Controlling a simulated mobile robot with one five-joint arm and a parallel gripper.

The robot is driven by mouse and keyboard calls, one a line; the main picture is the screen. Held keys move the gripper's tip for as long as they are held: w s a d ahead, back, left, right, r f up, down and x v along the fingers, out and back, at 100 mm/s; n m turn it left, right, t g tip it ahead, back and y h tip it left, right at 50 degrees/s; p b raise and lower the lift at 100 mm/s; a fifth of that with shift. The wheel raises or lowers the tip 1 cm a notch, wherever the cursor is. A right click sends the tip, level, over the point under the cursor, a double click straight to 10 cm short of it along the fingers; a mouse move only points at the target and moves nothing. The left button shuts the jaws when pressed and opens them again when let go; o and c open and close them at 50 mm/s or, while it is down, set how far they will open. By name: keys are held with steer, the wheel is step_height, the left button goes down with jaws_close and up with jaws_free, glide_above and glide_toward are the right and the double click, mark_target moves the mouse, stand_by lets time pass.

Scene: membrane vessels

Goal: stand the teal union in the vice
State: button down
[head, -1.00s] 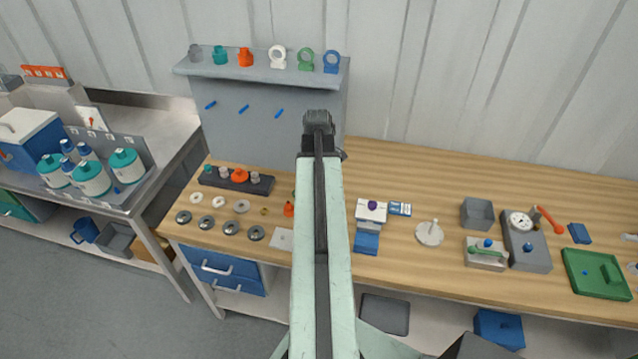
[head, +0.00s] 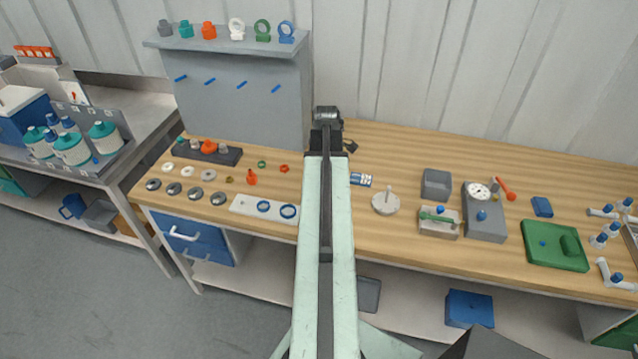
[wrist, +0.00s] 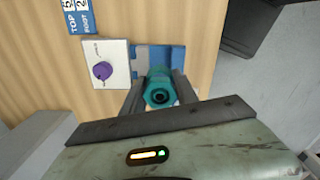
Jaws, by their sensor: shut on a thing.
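The teal union (wrist: 158,91) is between the fingers of my gripper (wrist: 158,88) in the wrist view. The gripper is shut on it, and the union's round open end faces the camera. A blue block (wrist: 170,58), which looks like the vice, lies beyond the union and partly behind it. I cannot tell the height gap between them. In the head view my arm hides the union and this block.
In the head view, a round white stand (head: 386,203) and a dial gauge block (head: 484,212) stand right of my arm.

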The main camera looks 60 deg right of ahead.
steer(key=shift+w+f, duration=0.2)
steer(key=shift+f, duration=0.05)
steer(key=shift+s, duration=0.15)
